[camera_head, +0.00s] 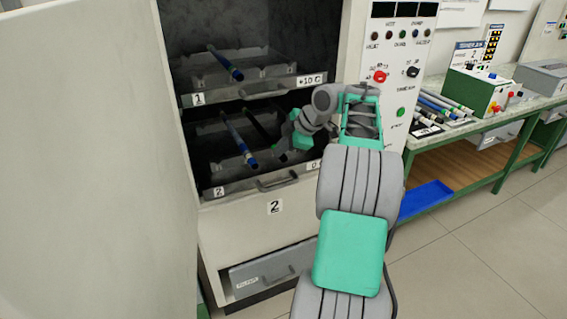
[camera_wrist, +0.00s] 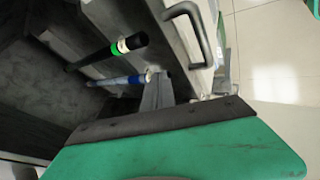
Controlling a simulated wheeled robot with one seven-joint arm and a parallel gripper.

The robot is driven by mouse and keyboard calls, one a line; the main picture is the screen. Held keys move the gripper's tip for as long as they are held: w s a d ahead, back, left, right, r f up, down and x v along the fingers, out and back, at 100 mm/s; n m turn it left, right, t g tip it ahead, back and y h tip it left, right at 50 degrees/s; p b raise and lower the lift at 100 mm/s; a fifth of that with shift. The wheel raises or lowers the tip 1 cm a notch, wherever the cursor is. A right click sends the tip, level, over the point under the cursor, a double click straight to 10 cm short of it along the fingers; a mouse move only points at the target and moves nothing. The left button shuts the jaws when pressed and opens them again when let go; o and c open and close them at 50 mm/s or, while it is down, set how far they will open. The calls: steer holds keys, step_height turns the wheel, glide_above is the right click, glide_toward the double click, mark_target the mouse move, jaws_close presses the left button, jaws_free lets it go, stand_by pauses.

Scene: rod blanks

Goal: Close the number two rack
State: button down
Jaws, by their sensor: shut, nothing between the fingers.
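The number two rack (camera_head: 240,186) is the lower grey tray in the open cabinet, with a "2" label and a bar handle (camera_head: 278,180) on its front. It appears pulled out at least partly. A blue rod (camera_head: 238,138) and a dark rod with a green band lie in it; in the wrist view these are the blue rod (camera_wrist: 108,82) and the dark rod (camera_wrist: 105,52). The handle also shows in the wrist view (camera_wrist: 190,22). My gripper (camera_head: 284,153) is at the rack, just behind its front, near the rods' ends. Its fingers (camera_wrist: 160,78) are shut and empty.
Rack one (camera_head: 245,92), holding a blue-ended rod, sits above. A grey bin (camera_head: 272,268) is below. The open cabinet door (camera_head: 90,150) fills the left. A control panel (camera_head: 400,70) and a green bench (camera_head: 480,130) with rods stand right. The floor at right is clear.

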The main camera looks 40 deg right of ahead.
steer(key=s+d+r+m+h, duration=0.1)
steer(key=s+d+m, duration=0.1)
steer(key=s+d, duration=0.5)
steer(key=s+d+f+m+t+h+b, duration=0.1)
steer(key=s+d+f+m, duration=0.2)
steer(key=s, duration=0.5)
steer(key=s+d+f+m+b, duration=0.1)
steer(key=s+d+f+m, duration=0.15)
steer(key=s+f, duration=0.4)
steer(key=m+t+h, duration=0.3)
steer(key=m+t, duration=0.3)
steer(key=m, duration=2)
glide_toward(316, 165)
steer(key=x, duration=0.6)
steer(key=shift+f, duration=0.1)
steer(key=shift+w, duration=0.2)
